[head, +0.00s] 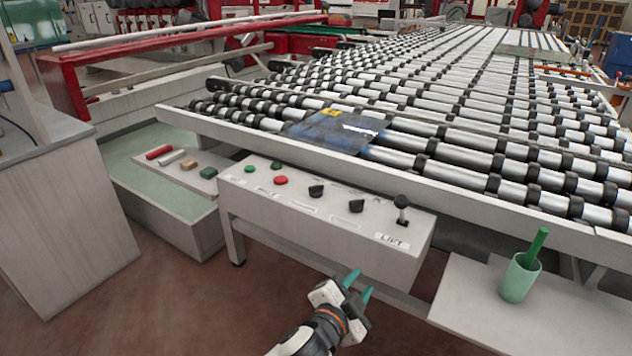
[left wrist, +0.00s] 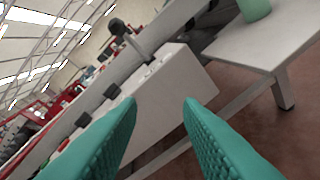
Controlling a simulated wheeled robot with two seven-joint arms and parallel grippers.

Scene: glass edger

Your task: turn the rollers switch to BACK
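The control box (head: 325,225) hangs under the front edge of the roller table. Its sloped top carries a green button (head: 249,169), a red button (head: 281,180), two black rotary switches (head: 316,191) (head: 356,206) and a lever (head: 402,208) by a label reading LIFT. The switches' own labels are too small to read, so I cannot tell which is the rollers switch or where it points. My left gripper (head: 361,282) has its teal fingers apart and empty, in front of and below the box. The left wrist view shows the box (left wrist: 178,98) beyond the fingers. My right gripper is not in view.
The roller conveyor (head: 450,130) fills the back, with a dark glass pane (head: 335,130) on it. A green cup (head: 519,279) with a green stick stands on a shelf (head: 470,305) at right. Floor before the box is clear.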

